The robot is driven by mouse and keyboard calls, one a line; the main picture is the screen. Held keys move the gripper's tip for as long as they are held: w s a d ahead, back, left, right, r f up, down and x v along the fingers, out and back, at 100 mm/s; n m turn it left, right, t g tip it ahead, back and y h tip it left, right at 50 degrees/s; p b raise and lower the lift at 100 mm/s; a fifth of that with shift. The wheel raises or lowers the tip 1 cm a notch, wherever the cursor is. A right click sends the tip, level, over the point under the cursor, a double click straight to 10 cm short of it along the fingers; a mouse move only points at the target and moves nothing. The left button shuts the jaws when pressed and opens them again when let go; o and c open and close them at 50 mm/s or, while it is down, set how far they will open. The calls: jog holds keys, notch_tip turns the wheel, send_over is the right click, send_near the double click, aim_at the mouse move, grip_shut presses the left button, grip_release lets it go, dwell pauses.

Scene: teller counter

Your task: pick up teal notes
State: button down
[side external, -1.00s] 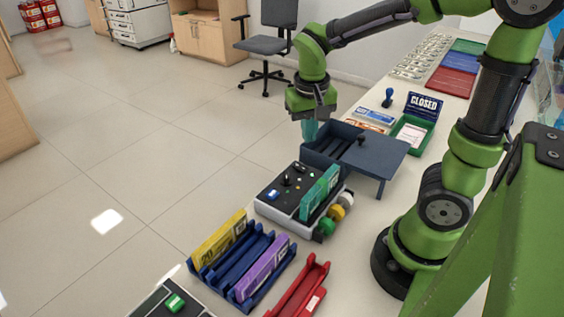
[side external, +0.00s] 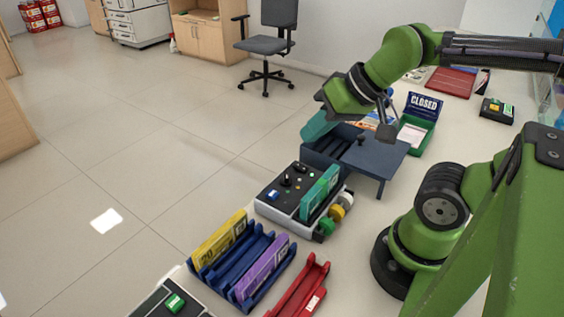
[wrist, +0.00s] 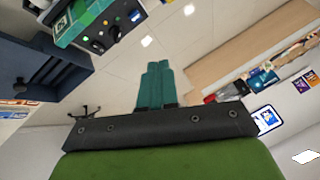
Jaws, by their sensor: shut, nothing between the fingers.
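The teal notes (side external: 320,192) stand on edge as an upright slab on the right side of a black-topped machine (side external: 275,196) with knobs and lights. They also show at the top left of the wrist view (wrist: 80,20). My gripper (side external: 309,136) is tilted, its teal fingers pointing down and left above the back of the blue-grey drawer unit. It is up and behind the notes, apart from them. In the wrist view the fingers (wrist: 158,66) are together, with nothing between them.
The blue-grey drawer unit (side external: 385,155) stands directly behind the machine. A blue rack (side external: 217,284) in front holds yellow notes (side external: 218,242) and purple notes (side external: 262,268). A red rack (side external: 300,288) is beside it. A CLOSED sign (side external: 423,105) stands behind.

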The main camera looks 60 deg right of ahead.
jog(key=c, duration=1)
grip_release()
jog(key=shift+o, duration=0.2)
jog(key=m+g+h, duration=0.2)
jog(key=m+g, duration=0.5)
jog(key=m, duration=0.7)
send_over(322, 182)
jog(key=f, duration=0.2)
notch_tip(322, 182, down, 16)
jog(key=shift+f, duration=0.1)
